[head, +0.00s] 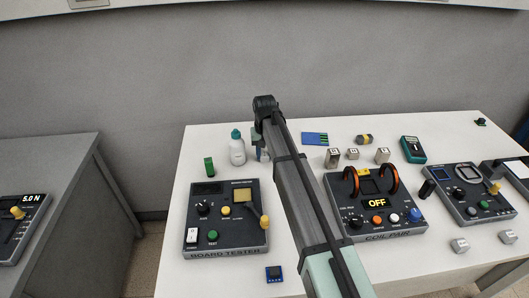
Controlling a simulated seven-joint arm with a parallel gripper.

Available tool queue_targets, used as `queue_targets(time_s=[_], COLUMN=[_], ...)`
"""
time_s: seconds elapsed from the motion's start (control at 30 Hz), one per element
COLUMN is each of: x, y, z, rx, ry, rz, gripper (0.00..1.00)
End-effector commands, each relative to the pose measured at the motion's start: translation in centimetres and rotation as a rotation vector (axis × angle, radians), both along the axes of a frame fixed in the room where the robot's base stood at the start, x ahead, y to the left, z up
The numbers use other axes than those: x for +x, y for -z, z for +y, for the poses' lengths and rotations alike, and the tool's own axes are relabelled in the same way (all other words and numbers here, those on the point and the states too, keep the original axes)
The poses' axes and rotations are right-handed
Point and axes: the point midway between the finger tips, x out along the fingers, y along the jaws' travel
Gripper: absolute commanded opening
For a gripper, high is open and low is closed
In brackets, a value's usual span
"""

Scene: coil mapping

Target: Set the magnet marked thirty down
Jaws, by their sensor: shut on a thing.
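My gripper (259,146) hangs from the far end of my arm, just right of the white bottle with a teal cap, over the back left of the table. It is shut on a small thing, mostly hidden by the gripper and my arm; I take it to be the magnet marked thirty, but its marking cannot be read. I cannot tell whether it touches the table. Small metal blocks stand behind the coil pair: a left one (333,158), a middle one (352,154) and a right one (382,156). Their markings are too small to read.
The bottle (237,152) stands close to my gripper. The board tester (226,222) lies in front, the coil pair (376,207) reading OFF to the right. A blue board (314,139) lies behind. The white table (172,250) has bare room at its left edge.

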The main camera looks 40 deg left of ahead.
Motion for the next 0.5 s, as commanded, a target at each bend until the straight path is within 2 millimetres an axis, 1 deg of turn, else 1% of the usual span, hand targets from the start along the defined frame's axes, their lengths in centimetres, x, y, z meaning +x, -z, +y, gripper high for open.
queue_targets(time_s=[0.03,0.3,0.5], x=[0.0,0.01,0.01], y=[0.09,0.05,0.03], z=[0.0,0.01,0.01], rx=[0.0,0.0,0.0], ry=[0.0,0.0,0.0], rz=[0.0,0.0,0.0], gripper=[0.36,0.61,0.61])
